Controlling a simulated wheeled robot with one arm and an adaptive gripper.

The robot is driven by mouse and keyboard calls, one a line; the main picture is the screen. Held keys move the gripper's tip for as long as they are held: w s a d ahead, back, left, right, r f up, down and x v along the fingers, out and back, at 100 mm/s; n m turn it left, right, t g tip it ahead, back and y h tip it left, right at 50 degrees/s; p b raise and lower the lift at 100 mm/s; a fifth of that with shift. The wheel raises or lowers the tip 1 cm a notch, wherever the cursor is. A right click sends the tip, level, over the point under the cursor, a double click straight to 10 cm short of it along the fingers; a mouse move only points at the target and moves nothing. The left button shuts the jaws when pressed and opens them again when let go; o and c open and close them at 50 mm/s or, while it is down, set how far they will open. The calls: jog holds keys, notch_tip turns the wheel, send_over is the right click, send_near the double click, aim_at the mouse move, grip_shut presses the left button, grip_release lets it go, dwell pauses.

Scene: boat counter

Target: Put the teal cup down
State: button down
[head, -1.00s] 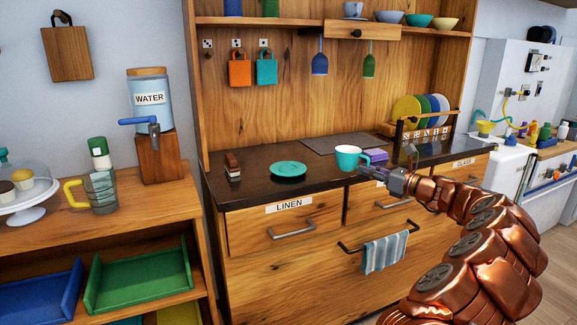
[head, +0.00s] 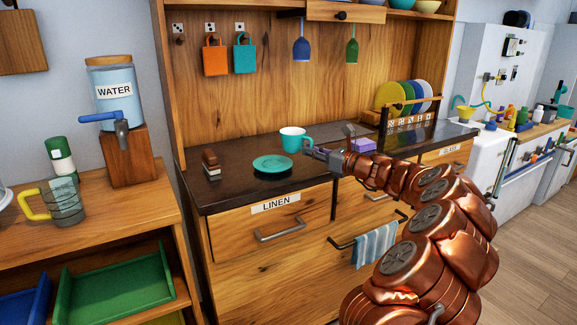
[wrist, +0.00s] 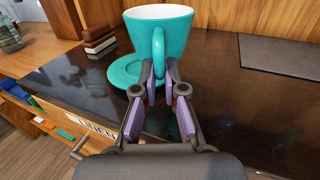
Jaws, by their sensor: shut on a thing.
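The teal cup (head: 294,139) with a white inside is upright over the dark counter (head: 228,190), just right of the teal saucer (head: 272,164). It also shows large in the wrist view (wrist: 172,30), its handle toward me. My gripper (head: 311,150) is shut on the cup's handle; the purple finger pads (wrist: 159,80) close around the handle's lower part. In the wrist view the saucer (wrist: 126,69) lies behind and left of the cup, partly hidden by it. I cannot tell whether the cup's base touches the counter.
A purple block (head: 363,145) lies right of my gripper, near a plate rack (head: 405,118). A grey mat (wrist: 280,53) lies at the back. A towel (head: 375,245) hangs below. The front counter is clear.

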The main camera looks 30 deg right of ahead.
send_over(290, 174)
jog(key=shift+s+d+f, duration=0.2)
jog(key=shift+d, duration=0.25)
jog(key=shift+w+a+f+b, duration=0.1)
jog(key=shift+w+a+b, duration=0.2)
jog(key=shift+a, duration=0.15)
jog(key=shift+d+f, duration=0.1)
jog(key=shift+f, duration=1.65)
jog(key=c, duration=1.2)
grip_release()
jog(key=shift+f, duration=0.1)
jog(key=shift+c, duration=0.2)
jog(key=v, duration=1.2)
